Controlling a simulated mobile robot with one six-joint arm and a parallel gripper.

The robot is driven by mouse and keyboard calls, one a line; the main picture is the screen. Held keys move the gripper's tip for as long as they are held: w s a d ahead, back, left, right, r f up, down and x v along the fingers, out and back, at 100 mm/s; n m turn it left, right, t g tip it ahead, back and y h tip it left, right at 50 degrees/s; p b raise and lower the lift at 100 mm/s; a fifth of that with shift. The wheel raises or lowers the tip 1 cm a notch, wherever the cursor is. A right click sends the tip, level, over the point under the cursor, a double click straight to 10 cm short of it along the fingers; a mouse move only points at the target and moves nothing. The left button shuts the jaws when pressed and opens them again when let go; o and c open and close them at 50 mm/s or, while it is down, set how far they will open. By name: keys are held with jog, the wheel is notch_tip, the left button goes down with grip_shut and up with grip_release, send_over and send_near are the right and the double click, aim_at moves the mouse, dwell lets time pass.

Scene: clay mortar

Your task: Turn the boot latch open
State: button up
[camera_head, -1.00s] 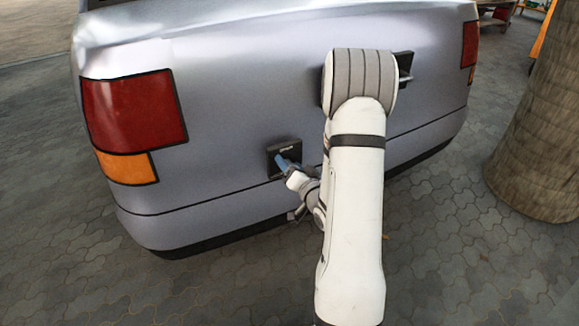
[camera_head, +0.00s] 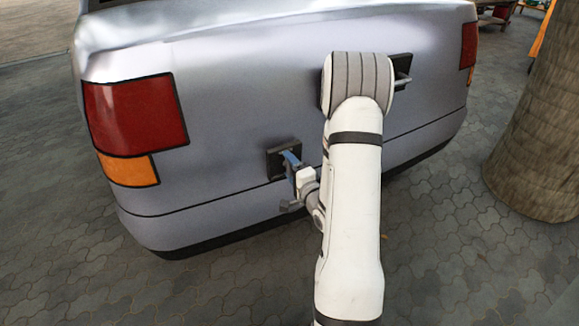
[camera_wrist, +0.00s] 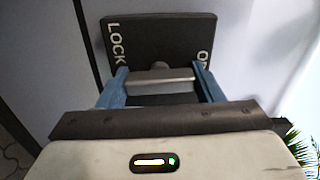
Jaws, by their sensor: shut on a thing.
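The boot latch is on a black plate (camera_wrist: 160,30) fixed to the car's silver tail, and the plate also shows in the head view (camera_head: 272,162). The wrist view shows the words LOCK on its left and OP on its right, the rest hidden by a finger. The latch's grey handle bar (camera_wrist: 160,82) lies crosswise in front of the plate. My gripper (camera_wrist: 160,76) is shut on the handle, one blue finger at each end. In the head view my gripper (camera_head: 290,160) is at the plate, with the handle hidden.
The silver car (camera_head: 230,90) fills the middle, with a red and orange tail light (camera_head: 135,110) at left. A second black fitting with a bar (camera_head: 402,70) sits behind my arm. A tree trunk (camera_head: 545,130) stands at right. Paved ground (camera_head: 450,240) is clear.

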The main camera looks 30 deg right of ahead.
jog(key=shift+m, duration=0.4)
jog(key=o, duration=1)
jog(key=shift+s, duration=0.1)
jog(key=s+p, duration=0.1)
jog(key=s, duration=0.2)
jog(key=s+p, duration=0.1)
jog(key=s, duration=0.3)
jog(key=shift+s+d, duration=0.2)
jog(key=shift+s, duration=0.1)
